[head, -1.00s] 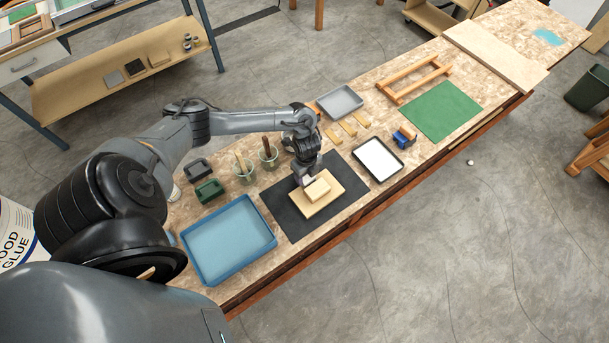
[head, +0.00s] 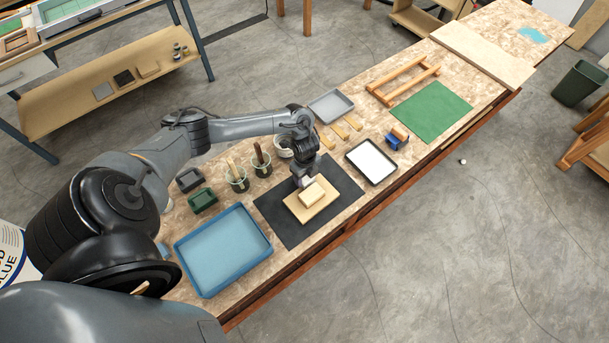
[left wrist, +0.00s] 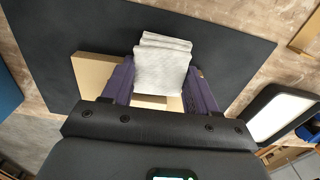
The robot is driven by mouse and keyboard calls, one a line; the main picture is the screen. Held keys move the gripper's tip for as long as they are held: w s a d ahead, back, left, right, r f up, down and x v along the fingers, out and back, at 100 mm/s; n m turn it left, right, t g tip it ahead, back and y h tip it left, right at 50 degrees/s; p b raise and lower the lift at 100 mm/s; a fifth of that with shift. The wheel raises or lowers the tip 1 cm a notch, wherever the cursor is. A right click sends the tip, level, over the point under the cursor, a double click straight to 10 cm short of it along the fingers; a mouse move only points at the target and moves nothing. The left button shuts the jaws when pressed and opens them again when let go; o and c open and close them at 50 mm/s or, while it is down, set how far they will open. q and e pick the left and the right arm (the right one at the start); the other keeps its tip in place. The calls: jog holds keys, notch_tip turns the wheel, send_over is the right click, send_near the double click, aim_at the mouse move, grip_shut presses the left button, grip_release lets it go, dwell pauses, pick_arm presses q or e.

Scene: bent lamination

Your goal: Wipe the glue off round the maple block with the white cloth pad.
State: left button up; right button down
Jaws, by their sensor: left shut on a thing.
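The maple block (head: 312,194) is a small pale block on a larger pale wood board (head: 322,210), which lies on a black mat (head: 277,226). My left gripper (head: 304,182) is low at the block's far left side, pointing down. In the left wrist view, its purple fingers (left wrist: 160,88) are shut on the folded white cloth pad (left wrist: 162,68). The pad sticks out past the fingertips and hides much of the block and board there. Whether the pad touches the block or board, and any glue, I cannot make out. My right gripper is not in view.
A blue tray (head: 222,250) lies left of the mat. Pots with brushes (head: 237,180) stand behind it. A dark-rimmed white tray (head: 373,161) and a blue-and-wood tool (head: 397,137) lie to the right. A green mat (head: 432,112) is farther along the bench.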

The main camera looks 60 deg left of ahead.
pick_arm(q)
jog(key=shift+s+d+p, duration=0.1)
jog(key=shift+s+p, duration=0.25)
jog(key=shift+s, duration=0.05)
jog(key=shift+s+d, duration=0.1)
jog(key=shift+s, duration=0.35)
jog(key=shift+s+r+p, duration=0.15)
jog(key=shift+s+p, duration=0.5)
jog(key=shift+p, duration=0.3)
jog(key=shift+s+d, duration=0.1)
jog(key=shift+s, duration=0.05)
jog(key=shift+s, duration=0.2)
jog(key=shift+s+d+p, duration=0.15)
jog(key=shift+s+p, duration=0.4)
jog(key=shift+p, duration=0.05)
